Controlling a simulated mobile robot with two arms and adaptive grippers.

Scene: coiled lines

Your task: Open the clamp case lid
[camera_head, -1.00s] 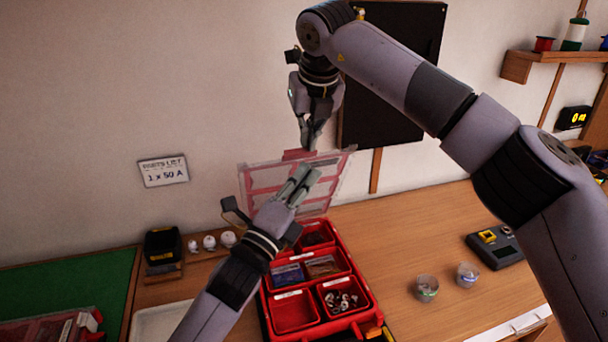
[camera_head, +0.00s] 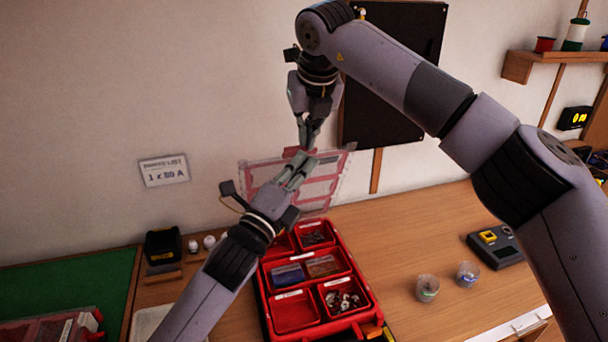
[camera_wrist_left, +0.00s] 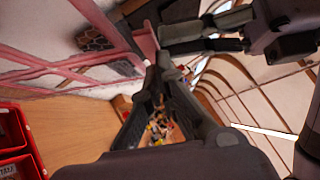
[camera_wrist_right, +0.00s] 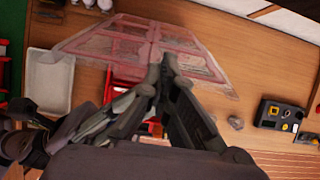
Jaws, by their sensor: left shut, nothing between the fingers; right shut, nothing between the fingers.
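The red clamp case (camera_head: 312,290) stands on the bench, with parts in several of its compartments. Its clear, red-framed lid (camera_head: 328,186) stands raised, upright at the back of the case; the left wrist view shows its red frame (camera_wrist_left: 70,68) close up. My left gripper (camera_head: 306,160) is shut and empty in front of the lid's upper part. My right gripper (camera_head: 309,142) is shut and empty, pointing down at the lid's top edge. The two grippers' fingertips are close together. Whether either touches the lid I cannot tell. The lid also shows in the right wrist view (camera_wrist_right: 190,62).
Two small clear cups (camera_head: 427,288) and a dark device (camera_head: 495,248) stand to the right. A green mat (camera_head: 70,265) and a white tray (camera_head: 150,320) lie to the left. A black board (camera_head: 392,75) hangs behind my right arm. The bench right of the case is mostly free.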

